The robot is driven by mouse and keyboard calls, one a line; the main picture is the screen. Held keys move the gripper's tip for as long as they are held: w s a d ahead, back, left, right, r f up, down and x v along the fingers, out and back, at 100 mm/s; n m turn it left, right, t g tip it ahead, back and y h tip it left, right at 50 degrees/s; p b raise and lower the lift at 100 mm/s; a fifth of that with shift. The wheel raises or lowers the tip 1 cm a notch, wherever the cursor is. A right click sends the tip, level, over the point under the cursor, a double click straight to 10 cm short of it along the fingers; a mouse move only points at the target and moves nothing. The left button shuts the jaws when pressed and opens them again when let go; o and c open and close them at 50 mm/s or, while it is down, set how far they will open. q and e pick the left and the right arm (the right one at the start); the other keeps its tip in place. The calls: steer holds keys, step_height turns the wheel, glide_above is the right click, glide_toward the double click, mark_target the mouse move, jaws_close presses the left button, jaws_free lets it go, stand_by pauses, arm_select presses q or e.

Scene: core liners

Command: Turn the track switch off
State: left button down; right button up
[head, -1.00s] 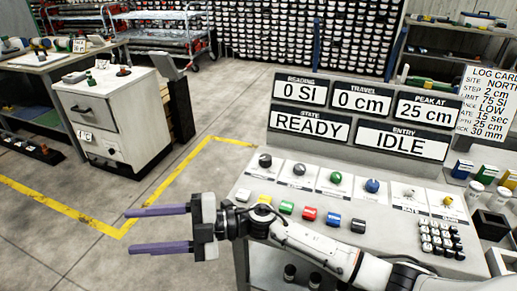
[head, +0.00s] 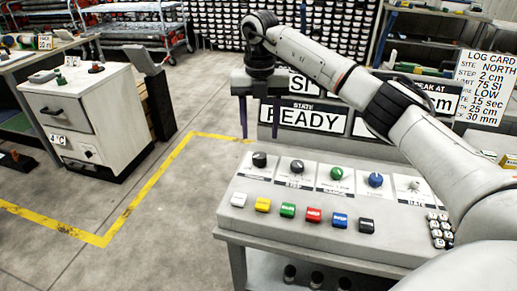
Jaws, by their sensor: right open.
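My right gripper (head: 259,134) points down with its two purple fingers apart and empty. It hangs in front of the display panel's left part, above the back left of the console. The grey console (head: 230,222) carries a row of knobs: black (head: 259,160), grey (head: 297,166), green (head: 336,174) and blue (head: 375,180). A small toggle-like control (head: 414,185) sits to their right, partly by my arm. I cannot read a track label, so I cannot tell which control is the track switch. My left gripper is not in view.
Coloured buttons, including a red one (head: 313,215), line the console's front. My right arm hides much of the display panel (head: 310,117) and the console's right side. A white cabinet (head: 95,120) stands at left. The floor between is clear.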

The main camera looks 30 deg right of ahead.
mark_target(260, 155)
step_height(260, 155, down, 7)
steer(key=shift+f, duration=0.2)
steer(key=c, duration=1.1)
steer(key=shift+o, duration=0.2)
